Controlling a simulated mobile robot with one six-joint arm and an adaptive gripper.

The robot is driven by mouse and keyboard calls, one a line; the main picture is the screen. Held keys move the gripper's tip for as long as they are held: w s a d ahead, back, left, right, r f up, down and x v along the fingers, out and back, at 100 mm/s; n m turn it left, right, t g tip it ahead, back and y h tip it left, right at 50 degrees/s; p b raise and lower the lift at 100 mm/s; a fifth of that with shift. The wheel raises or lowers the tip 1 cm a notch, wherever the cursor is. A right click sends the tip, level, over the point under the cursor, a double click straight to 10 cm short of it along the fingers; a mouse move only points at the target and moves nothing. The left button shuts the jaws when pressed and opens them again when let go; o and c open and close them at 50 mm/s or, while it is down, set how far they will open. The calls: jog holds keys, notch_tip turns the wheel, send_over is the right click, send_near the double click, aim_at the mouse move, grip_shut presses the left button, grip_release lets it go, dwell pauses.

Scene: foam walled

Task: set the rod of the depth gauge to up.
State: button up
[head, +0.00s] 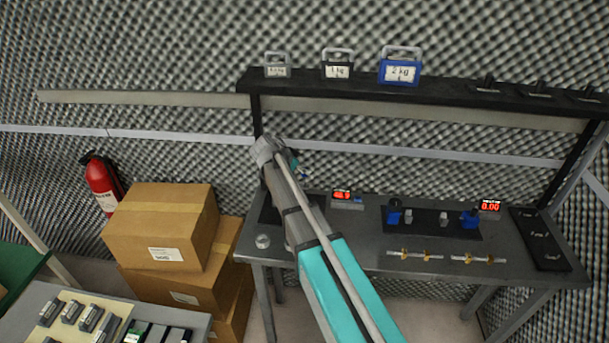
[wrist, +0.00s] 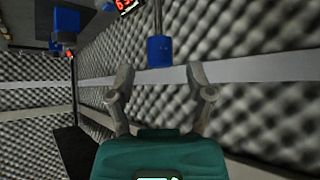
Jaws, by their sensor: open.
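In the wrist view a blue block (wrist: 160,51) on a thin grey rod (wrist: 158,15) lies just beyond my gripper (wrist: 159,72), in line with the gap between the fingers. It looks like part of the depth gauge. A red display (wrist: 127,5) is cut off at the top edge beside it. The fingers are spread and nothing is held; I cannot tell whether they touch the block. In the head view my arm hides most of the gauge and gripper; a small teal part of the gripper (head: 293,161) shows near a red-lit display (head: 342,195).
The grey bench (head: 370,260) carries blue fixtures on a dark mat (head: 430,230), a second display (head: 490,206) and brass-fitted rods (head: 415,254). Weights stand on the black shelf (head: 450,92) above. Cardboard boxes (head: 165,225) and a fire extinguisher (head: 101,185) are left. Foam walls surround it.

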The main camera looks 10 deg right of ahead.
jog(key=shift+b+x, duration=0.5)
jog(key=shift+x, duration=0.55)
grip_shut()
